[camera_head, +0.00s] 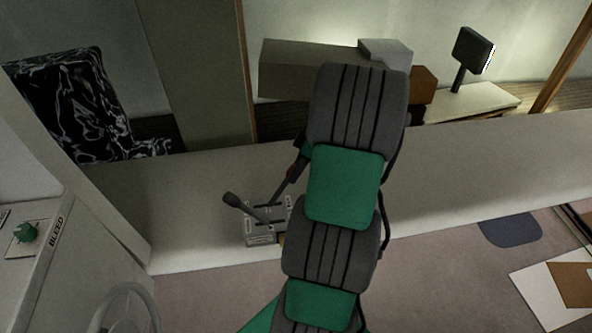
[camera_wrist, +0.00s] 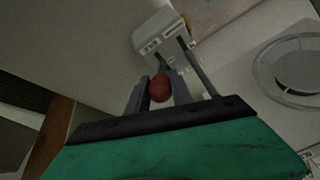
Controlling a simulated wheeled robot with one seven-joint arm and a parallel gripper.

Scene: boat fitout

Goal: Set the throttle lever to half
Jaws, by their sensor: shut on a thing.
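A grey control box (camera_head: 266,237) with slots and small markings stands on the pale ledge, and it also shows in the wrist view (camera_wrist: 158,36). Two levers rise from it. One lever (camera_head: 248,208) has a dark knob and leans left; it shows as a grey bar in the wrist view (camera_wrist: 202,74). The other lever (camera_head: 280,190) leans up and right toward my gripper (camera_head: 297,166) and ends in a red knob (camera_wrist: 160,88). My gripper's two fingers are shut around the red knob in the wrist view. My arm partly hides the grip in the head view. Lever setting marks are too small to read.
A white panel with a green knob (camera_head: 26,232) labelled BLEED stands at left, above a pale wheel (camera_head: 126,310). A patterned dark seat (camera_head: 75,100) and a screen on a stand (camera_head: 472,50) are behind. The ledge (camera_head: 450,175) is clear at right.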

